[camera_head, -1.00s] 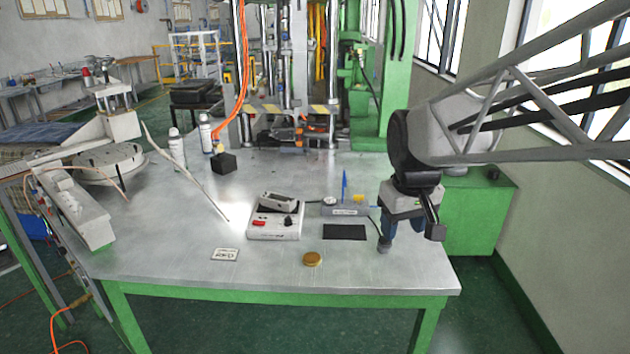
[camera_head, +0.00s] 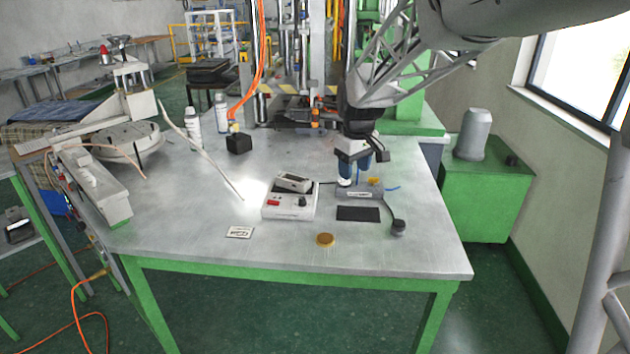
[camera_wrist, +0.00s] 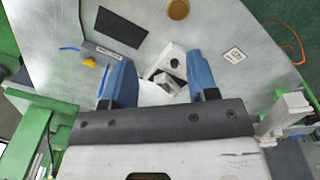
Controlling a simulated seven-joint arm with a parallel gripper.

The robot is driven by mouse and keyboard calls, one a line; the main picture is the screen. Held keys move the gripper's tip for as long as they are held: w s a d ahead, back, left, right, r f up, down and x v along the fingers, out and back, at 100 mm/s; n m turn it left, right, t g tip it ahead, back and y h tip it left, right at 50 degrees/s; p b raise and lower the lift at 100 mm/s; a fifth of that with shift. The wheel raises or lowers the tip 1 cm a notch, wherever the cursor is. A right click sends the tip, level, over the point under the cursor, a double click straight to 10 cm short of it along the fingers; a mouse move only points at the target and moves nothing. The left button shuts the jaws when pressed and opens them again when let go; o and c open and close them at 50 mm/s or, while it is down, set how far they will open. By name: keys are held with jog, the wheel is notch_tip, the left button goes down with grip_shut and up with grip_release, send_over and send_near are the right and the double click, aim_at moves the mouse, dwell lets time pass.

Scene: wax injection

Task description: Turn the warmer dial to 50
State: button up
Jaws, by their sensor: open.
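A small grey box (camera_head: 362,194) with a label sits behind a black mat; it also shows in the wrist view (camera_wrist: 100,53). A round white dial sat at its left end earlier; now my gripper mostly covers that spot. A white box (camera_head: 289,206) with a red switch and a dark knob (camera_head: 302,201) stands to its left. I cannot tell for sure which of the two is the warmer. My gripper (camera_head: 354,178) points down at the grey box's left end, its blue fingers open.
The black mat (camera_head: 358,214), a gold disc (camera_head: 325,240) and a small card (camera_head: 240,232) lie in front. A black round piece (camera_head: 398,228) on a cable is at the right. White bottles (camera_head: 221,117) and a black cube (camera_head: 239,144) stand behind left. The front table edge is clear.

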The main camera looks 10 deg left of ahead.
jog(key=w+a+f+n, duration=0.3)
jog(key=w+a+f, duration=0.3)
jog(key=w+a, duration=0.3)
jog(key=n+g, duration=0.1)
jog(key=n, duration=0.1)
send_over(302, 199)
notch_tip(302, 199, down, 8)
jog(key=shift+w+r, duration=0.1)
jog(key=shift+f, duration=0.2)
jog(key=shift+f, duration=3.75)
jog(key=c, duration=0.9)
